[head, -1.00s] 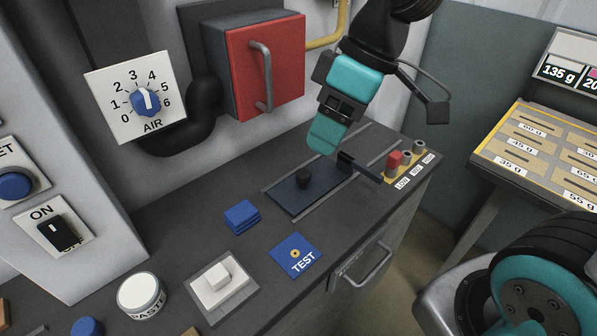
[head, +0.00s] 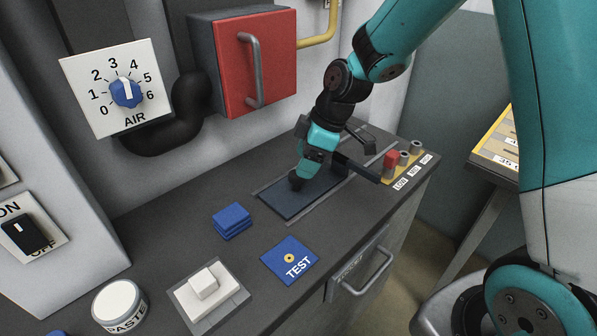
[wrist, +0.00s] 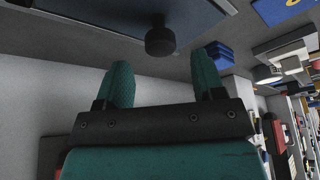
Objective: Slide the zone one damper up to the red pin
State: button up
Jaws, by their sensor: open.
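The damper is a dark blue plate (head: 287,205) lying between two rails on the dark counter, with a black knob (head: 295,181) standing on it. The red pin (head: 391,160) stands at the near end of a yellow strip, right of the damper, apart from the plate. A dark upright piece (head: 341,165) with an arm towards the pins sits at the plate's far right end. My gripper (head: 304,172) is low over the plate beside the knob, partly covering it. In the wrist view the knob (wrist: 160,38) appears just beyond the two open fingers (wrist: 163,76), with nothing held.
Two grey pins (head: 410,152) stand beyond the red one. Blue blocks (head: 231,220), a blue TEST card (head: 290,260) and a white button block (head: 205,286) lie to the left and front. A red box with a handle (head: 255,70) hangs on the wall behind.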

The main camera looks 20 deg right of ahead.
aim_at(319, 187)
jog(key=shift+x, duration=2.2)
jog(key=shift+c, duration=0.3)
grip_shut()
jog(key=shift+w, duration=0.1)
